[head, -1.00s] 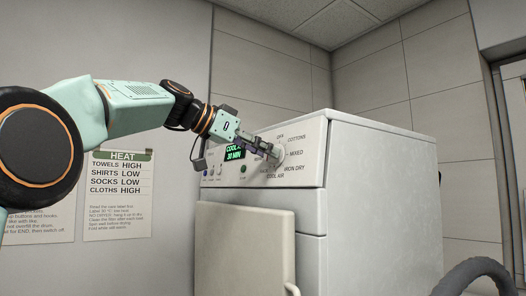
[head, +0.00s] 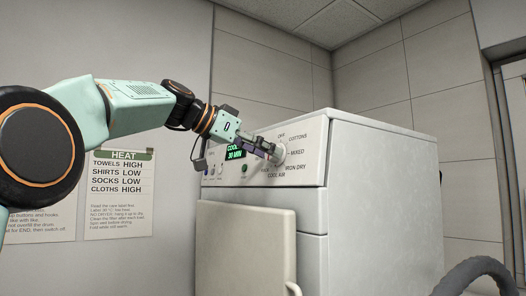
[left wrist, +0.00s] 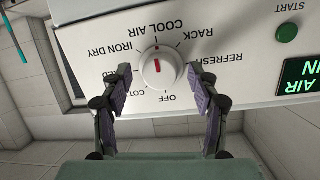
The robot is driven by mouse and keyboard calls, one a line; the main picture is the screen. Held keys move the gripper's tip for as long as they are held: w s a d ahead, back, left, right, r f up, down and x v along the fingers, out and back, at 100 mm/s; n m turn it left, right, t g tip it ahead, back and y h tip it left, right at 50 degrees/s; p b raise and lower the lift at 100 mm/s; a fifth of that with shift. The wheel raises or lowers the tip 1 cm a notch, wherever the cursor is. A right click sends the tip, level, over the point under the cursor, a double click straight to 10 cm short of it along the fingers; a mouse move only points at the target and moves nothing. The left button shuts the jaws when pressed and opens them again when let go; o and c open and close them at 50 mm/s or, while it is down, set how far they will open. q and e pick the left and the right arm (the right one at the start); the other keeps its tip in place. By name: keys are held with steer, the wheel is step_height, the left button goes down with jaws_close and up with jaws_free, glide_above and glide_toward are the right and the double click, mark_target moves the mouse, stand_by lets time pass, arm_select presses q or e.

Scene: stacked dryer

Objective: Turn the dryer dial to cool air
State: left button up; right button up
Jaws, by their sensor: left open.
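The white round dial (left wrist: 160,69) sits on the dryer's control panel (head: 313,147), with printed settings around it. In the left wrist view the panel appears upside down. The dial's red mark points up the picture, toward the tick beside the COOL AIR label (left wrist: 180,29). My left gripper (left wrist: 167,78) is open, with one finger on each side of the dial and visible gaps to it. In the head view the left gripper (head: 267,149) is just in front of the dial (head: 280,154) and partly covers it. My right gripper is not in view.
A green START button (left wrist: 287,32) is on the panel. A pale door (head: 245,245) stands below. A HEAT notice (head: 120,190) hangs on the wall.

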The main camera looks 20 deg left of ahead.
arm_select(q)
steer(key=v, duration=1.2)
steer(key=shift+d, duration=0.1)
steer(key=shift+s, duration=0.15)
